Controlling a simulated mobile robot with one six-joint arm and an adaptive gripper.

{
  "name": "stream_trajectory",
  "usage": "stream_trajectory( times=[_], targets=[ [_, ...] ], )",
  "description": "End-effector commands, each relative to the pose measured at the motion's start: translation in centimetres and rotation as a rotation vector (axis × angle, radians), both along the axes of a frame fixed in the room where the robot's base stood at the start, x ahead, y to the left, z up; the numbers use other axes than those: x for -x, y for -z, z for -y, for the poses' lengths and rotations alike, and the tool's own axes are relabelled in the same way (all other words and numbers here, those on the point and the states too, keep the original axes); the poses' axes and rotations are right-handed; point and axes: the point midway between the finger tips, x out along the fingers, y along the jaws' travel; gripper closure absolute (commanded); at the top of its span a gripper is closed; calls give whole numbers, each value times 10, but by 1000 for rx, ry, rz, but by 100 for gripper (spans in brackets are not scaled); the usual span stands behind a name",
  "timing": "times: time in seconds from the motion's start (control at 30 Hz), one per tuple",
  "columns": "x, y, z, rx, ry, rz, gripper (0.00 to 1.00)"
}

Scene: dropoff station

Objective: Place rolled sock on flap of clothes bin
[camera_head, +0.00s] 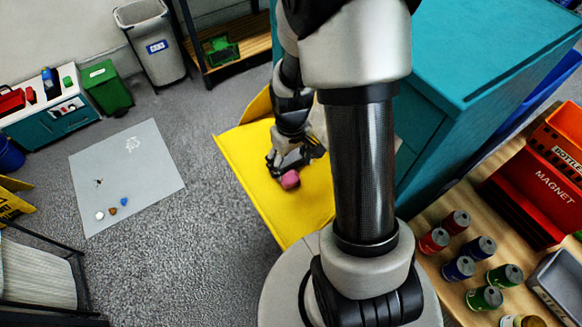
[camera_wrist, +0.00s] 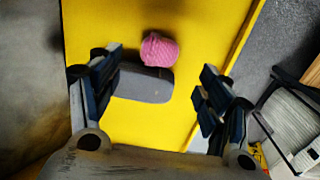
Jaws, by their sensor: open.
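A pink rolled sock (camera_head: 290,180) rests on the yellow flap (camera_head: 247,165) of the clothes bin. In the wrist view the sock (camera_wrist: 159,50) lies on the yellow surface (camera_wrist: 120,20), just beyond a grey rounded pad-like shape (camera_wrist: 143,85) whose nature I cannot tell. My gripper (camera_head: 288,166) is close above the flap, right by the sock. In the wrist view my gripper (camera_wrist: 160,82) has its two fingers wide apart with the sock ahead of them and no finger closed on it.
A wooden table with several cans (camera_head: 458,268) and a red magnet bin (camera_head: 535,190) is at the lower right. A grey mat (camera_head: 125,180) with small items lies on the left floor. Carpet between mat and flap is clear.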

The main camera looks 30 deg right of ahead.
Motion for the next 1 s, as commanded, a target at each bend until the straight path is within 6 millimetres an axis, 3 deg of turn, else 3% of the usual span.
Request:
stream_trajectory(
  times=[0.1,0.37,0.47,0.57,0.8,1.0],
  targets=[
    [-1,-23,0,1,0,3,29],
    [-1,-50,-3,4,-1,14,29],
    [0,-79,-11,12,0,49,29],
    [7,-121,-26,22,3,105,29],
    [54,-213,-64,27,15,246,29],
    [103,-255,-87,11,26,349,29]
  ],
)
